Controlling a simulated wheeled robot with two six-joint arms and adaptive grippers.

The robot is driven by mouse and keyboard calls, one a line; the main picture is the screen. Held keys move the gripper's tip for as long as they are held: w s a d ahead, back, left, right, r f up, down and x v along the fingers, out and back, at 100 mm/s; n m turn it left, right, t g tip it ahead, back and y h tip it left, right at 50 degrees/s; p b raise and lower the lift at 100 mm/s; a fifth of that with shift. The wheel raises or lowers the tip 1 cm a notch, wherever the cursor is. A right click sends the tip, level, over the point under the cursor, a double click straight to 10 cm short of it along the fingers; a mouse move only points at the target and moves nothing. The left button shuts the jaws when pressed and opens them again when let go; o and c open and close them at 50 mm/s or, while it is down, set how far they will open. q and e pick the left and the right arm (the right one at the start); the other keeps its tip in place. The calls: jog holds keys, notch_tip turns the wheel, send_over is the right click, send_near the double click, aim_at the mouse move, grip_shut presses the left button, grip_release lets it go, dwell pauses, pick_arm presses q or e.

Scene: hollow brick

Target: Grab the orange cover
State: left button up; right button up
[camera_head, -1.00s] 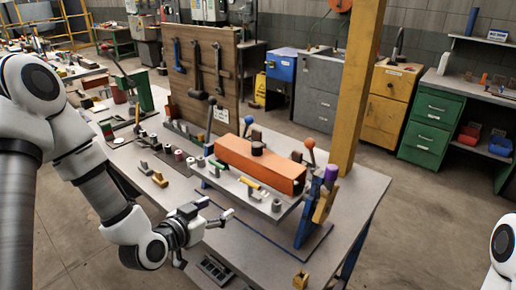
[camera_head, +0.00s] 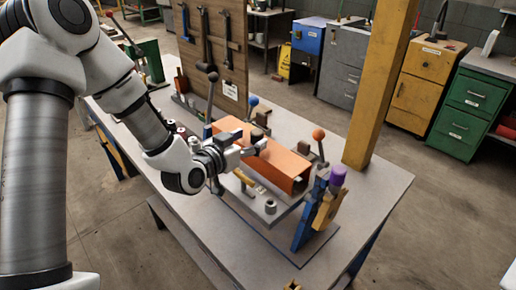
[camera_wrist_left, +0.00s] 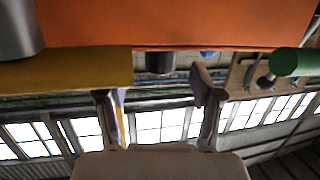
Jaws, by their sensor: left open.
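The orange cover (camera_head: 287,168) is a long box-like piece lying along the metal fixture on the workbench, with a dark knob (camera_head: 258,134) on its top. My left gripper (camera_head: 256,147) is at the near long side of the cover, close to its middle, and hides part of it. In the left wrist view the orange cover (camera_wrist_left: 180,22) fills the top edge. The left fingers (camera_wrist_left: 157,92) are spread with nothing between them. Whether they touch the cover cannot be told. My right gripper is out of view.
A lever with an orange ball (camera_head: 318,134) and a purple-topped clamp (camera_head: 337,177) stand at the cover's right end. A yellow bar (camera_wrist_left: 70,70) lies close to the left finger in the wrist view. A yellow post (camera_head: 380,85) rises behind. The bench's front right is clear.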

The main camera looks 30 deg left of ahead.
aim_at(253, 137)
pick_arm(q)
jog(key=x, duration=0.3)
jog(key=shift+s+r, duration=0.1)
jog(key=shift+s, duration=0.1)
jog(key=shift+c, duration=1.3)
grip_shut()
